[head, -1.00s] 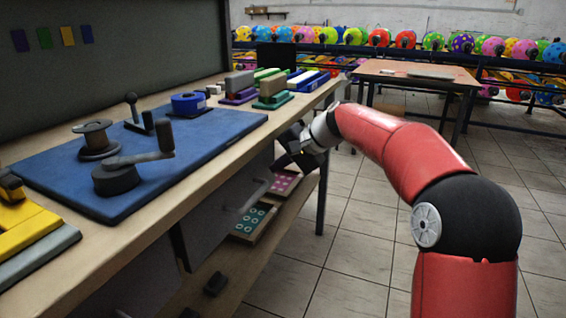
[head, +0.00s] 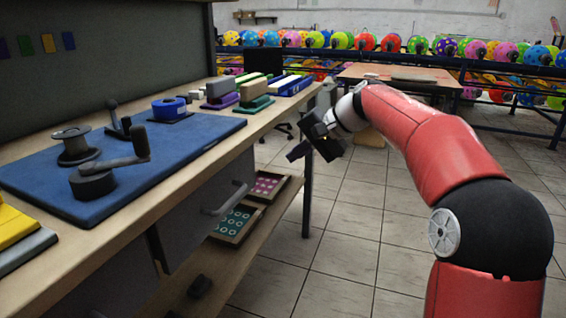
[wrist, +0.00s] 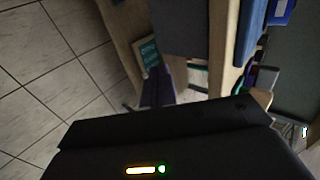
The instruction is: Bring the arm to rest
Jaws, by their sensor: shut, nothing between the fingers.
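My red arm reaches in from the right in the head view. My gripper (head: 300,150) hangs in the air off the right edge of the workbench (head: 215,158), above the tiled floor and apart from the bench. Its fingers are small and dark in the head view, and they look closed and empty. In the wrist view, the dark gripper body fills the lower part. Beyond it the bench side and a shelf tray (wrist: 150,55) show.
Stamps (head: 254,90) stand behind. Trays (head: 236,222) lie on the lower shelf. A wooden table (head: 385,75) and balloon racks stand at the back. The floor is clear.

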